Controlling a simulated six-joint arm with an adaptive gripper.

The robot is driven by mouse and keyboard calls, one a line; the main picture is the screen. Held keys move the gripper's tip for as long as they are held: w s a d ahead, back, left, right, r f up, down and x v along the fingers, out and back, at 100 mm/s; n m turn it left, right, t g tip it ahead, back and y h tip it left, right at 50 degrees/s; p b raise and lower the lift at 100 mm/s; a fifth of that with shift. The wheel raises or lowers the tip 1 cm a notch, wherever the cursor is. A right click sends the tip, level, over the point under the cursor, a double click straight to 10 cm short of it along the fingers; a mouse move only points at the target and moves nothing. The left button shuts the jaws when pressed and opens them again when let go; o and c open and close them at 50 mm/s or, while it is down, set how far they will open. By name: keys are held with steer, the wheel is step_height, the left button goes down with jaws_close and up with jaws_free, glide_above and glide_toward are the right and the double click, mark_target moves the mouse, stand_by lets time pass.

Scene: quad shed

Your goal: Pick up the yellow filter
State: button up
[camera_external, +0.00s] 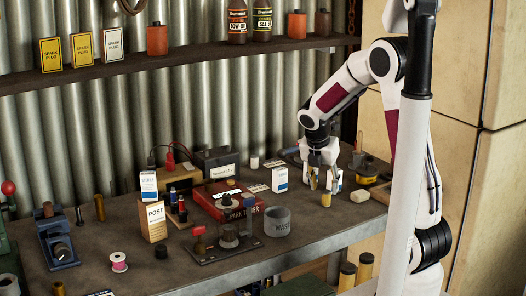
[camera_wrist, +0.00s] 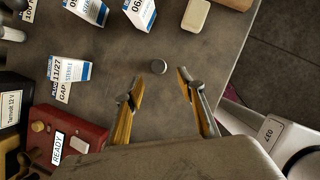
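Whether a finger touches the cylinder cannot be told.
A grey round tin (camera_external: 277,222) and a red box (camera_external: 228,201) stand left of the cylinder. White-and-blue cartons (camera_wrist: 70,72) stand around the bench. A pale block (camera_wrist: 195,15) lies beyond the cylinder. The bench (camera_wrist: 130,45) is bare close around it; its edge runs along the right.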

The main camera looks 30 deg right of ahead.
mark_target(327, 191)
steer(key=shift+w+d+f, duration=0.35)
steer(key=shift+d+f, duration=0.25)
steer(key=shift+f, duration=0.25)
steer(key=shift+w+d+f, duration=0.35)
steer(key=shift+d+f, duration=0.2)
steer(key=shift+f, duration=0.3)
steer(key=shift+w+d+f, duration=0.1)
steer(key=shift+d+f, duration=0.05)
steer(key=shift+f, duration=0.35)
steer(key=c, duration=0.9)
